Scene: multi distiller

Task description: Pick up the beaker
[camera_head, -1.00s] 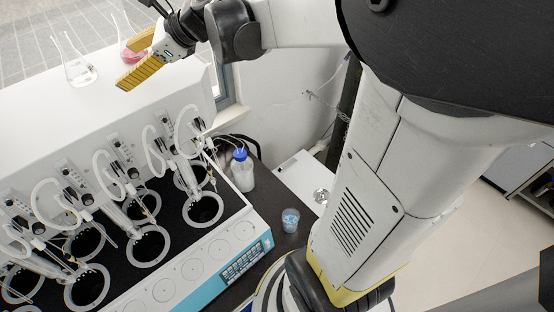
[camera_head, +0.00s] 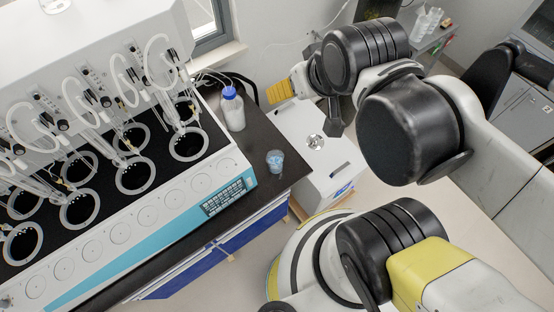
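A small clear beaker (camera_head: 275,161) with bluish contents stands upright on the dark bench top, near its right end.
A white bottle with a blue cap (camera_head: 232,108) stands behind and left of the beaker. The multi-position distiller (camera_head: 120,235) fills the left of the bench. A white box unit (camera_head: 318,150) stands right of the bench. Bare dark bench top (camera_head: 262,135) surrounds the beaker.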

